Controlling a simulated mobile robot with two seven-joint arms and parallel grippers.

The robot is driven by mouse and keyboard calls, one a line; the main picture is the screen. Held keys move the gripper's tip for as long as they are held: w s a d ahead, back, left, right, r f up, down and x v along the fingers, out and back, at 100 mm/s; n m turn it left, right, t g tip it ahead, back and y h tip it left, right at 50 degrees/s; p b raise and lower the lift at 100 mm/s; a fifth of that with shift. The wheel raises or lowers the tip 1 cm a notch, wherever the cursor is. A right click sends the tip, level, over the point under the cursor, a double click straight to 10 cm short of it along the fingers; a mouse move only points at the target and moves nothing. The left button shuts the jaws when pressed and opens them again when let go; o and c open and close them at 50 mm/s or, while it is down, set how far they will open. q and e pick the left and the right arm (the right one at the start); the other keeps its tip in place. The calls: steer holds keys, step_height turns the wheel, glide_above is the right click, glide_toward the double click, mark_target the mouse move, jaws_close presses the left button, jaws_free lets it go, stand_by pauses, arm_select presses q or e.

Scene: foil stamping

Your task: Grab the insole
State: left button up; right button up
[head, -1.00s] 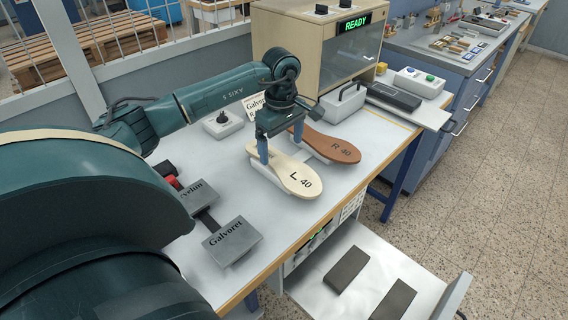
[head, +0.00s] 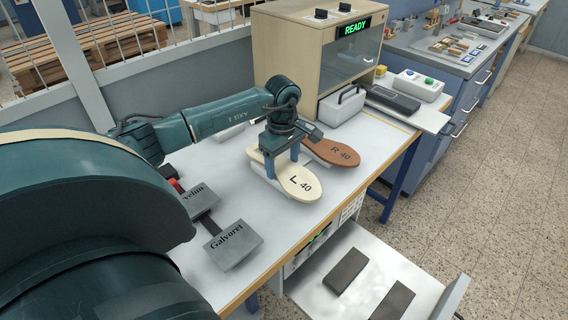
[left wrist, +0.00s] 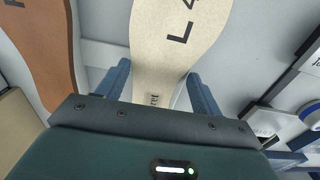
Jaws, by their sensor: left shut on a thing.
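The cream insole marked "L 40" (head: 299,184) lies on a white support on the table. Its narrower end is between the fingers of my left gripper (head: 281,162). In the left wrist view the fingers stand on either side of the cream insole (left wrist: 175,50), and the left gripper (left wrist: 160,85) is shut on it. The brown insole marked "R 40" (head: 335,152) lies beside it on its own support, clear of the gripper; it also shows in the left wrist view (left wrist: 42,45). My right gripper is not in view.
The wooden machine with a "READY" display (head: 353,27) stands behind. An open drawer (head: 385,267) holds dark bars below the table edge.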

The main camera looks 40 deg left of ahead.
arm_select(q)
steer(key=shift+c, duration=1.8)
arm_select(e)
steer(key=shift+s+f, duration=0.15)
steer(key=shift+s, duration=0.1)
